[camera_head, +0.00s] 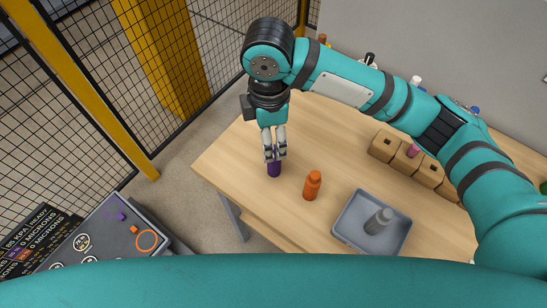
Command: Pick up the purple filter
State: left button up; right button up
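The dark purple filter (274,170) stands upright at the left part of the wooden table, near its front edge. My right arm comes in from the right and reaches over the table. My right gripper (275,154) points down, directly over the purple filter, with its fingertips at the filter's upper part. The fingers hide the filter's top, and I cannot tell whether they are closed on it. My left gripper is not in view.
An orange bottle (312,185) stands close to the right of the filter. A grey tray (343,228) holding a grey bottle (378,221) is farther right. A wooden rack (383,147) is behind. A control panel (97,237) and mesh fence (90,60) are at the left.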

aim_at(274, 162)
jog(key=f, duration=0.3)
jog(key=shift+w+d+f, duration=0.15)
jog(key=shift+d+f, duration=0.05)
jog(key=shift+f, duration=0.95)
jog(key=shift+f+p, duration=0.2)
jog(key=shift+p, duration=0.1)
jog(key=f, duration=0.3)
jog(key=f+p, duration=0.1)
jog(key=shift+d+f, duration=0.2)
jog(key=shift+d, duration=0.1)
jog(key=shift+f, duration=0.35)
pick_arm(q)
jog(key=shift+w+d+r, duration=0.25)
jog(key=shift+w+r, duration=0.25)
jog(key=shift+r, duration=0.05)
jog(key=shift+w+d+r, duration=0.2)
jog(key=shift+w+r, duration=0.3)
pick_arm(e)
jog(key=c, duration=1)
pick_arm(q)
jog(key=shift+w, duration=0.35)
